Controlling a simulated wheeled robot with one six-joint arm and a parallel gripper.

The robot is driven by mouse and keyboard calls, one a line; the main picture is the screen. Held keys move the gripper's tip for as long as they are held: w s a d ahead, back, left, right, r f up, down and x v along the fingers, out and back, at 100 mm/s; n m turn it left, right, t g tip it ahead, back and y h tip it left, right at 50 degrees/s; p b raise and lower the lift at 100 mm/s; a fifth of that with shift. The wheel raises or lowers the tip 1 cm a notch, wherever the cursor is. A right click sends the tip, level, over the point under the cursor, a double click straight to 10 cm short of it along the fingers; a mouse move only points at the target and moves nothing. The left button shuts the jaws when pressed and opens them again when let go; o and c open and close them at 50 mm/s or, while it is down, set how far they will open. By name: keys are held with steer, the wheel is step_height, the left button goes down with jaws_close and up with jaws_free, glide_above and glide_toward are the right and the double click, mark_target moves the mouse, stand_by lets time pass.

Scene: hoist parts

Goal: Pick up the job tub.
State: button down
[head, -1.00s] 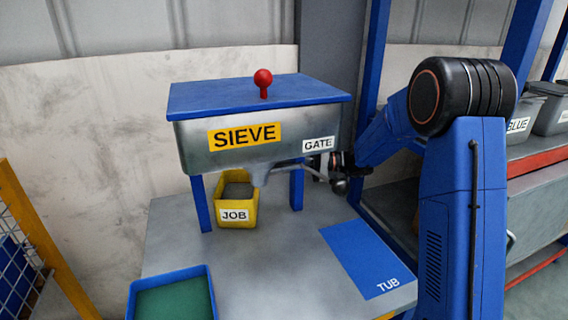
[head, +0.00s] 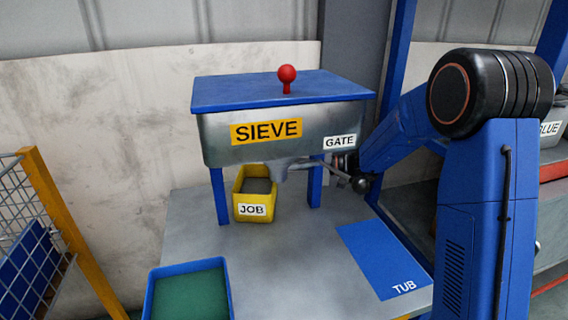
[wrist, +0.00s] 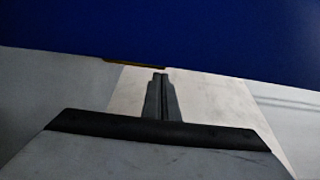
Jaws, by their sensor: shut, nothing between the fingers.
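The job tub (head: 254,210) is a yellow open-topped tub with a white JOB label. It stands upright on the grey bench under the sieve, holding something dark grey. The sieve's spout hangs at its right rear side. My gripper (wrist: 160,76) is shut and empty in the wrist view. In the head view its end is mostly hidden beside the right end of the sieve, behind the gate lever's dark knob (head: 362,184), to the right of the tub and apart from it. The tub is not recognisable in the wrist view.
The sieve (head: 217,146), a grey hopper with a blue lid and red knob, overhangs the tub on blue legs. A blue TUB mat (head: 383,258) lies front right. A blue tray with a green inside (head: 150,300) is front left. Bare bench lies between.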

steer(key=shift+s+d, duration=0.3)
steer(key=shift+s, duration=0.65)
steer(key=shift+s+d, duration=0.25)
steer(key=shift+s, duration=0.65)
